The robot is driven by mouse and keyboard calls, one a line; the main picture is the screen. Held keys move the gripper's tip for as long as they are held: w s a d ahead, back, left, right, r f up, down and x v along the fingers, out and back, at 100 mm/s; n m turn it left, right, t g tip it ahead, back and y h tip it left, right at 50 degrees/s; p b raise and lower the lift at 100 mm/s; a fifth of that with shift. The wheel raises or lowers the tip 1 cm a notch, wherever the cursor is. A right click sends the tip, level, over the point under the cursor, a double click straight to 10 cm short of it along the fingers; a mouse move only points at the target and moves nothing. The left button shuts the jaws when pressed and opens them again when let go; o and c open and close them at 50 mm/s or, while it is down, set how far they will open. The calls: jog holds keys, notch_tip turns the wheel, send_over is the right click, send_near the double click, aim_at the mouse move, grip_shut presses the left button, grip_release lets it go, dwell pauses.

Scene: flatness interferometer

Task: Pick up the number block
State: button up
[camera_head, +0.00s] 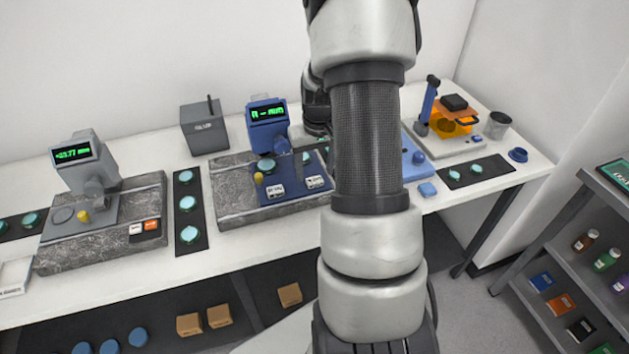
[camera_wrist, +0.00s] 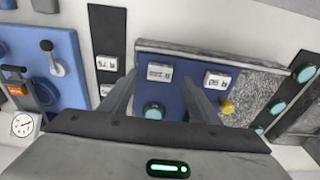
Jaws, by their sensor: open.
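Several small white blocks with dark lettering could be the number block; I cannot tell which one is meant. One white block (camera_wrist: 159,72) lies on the blue plate of the middle instrument, and a second white block (camera_wrist: 216,80) lies beside it. In the head view the two blocks show as one block (camera_head: 276,190) and another block (camera_head: 317,182). My gripper (camera_wrist: 159,80) is open and empty in the wrist view. Its fingers flank the first block in the picture, and I cannot tell the height gap. My arm hides the gripper in the head view.
Another white block (camera_wrist: 107,63) lies on a dark strip. The blue display head (camera_head: 267,125) rises behind the plate, with a yellow knob (camera_head: 258,178) and teal discs nearby. A second grey instrument (camera_head: 88,175) stands left. An orange box (camera_head: 449,117) stands right.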

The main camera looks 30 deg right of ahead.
aim_at(315, 180)
jog(key=shift+w+f, duration=0.15)
jog(key=shift+f, duration=1.35)
jog(key=c, duration=1.1)
jog(key=shift+c, duration=0.2)
jog(key=shift+r, duration=0.15)
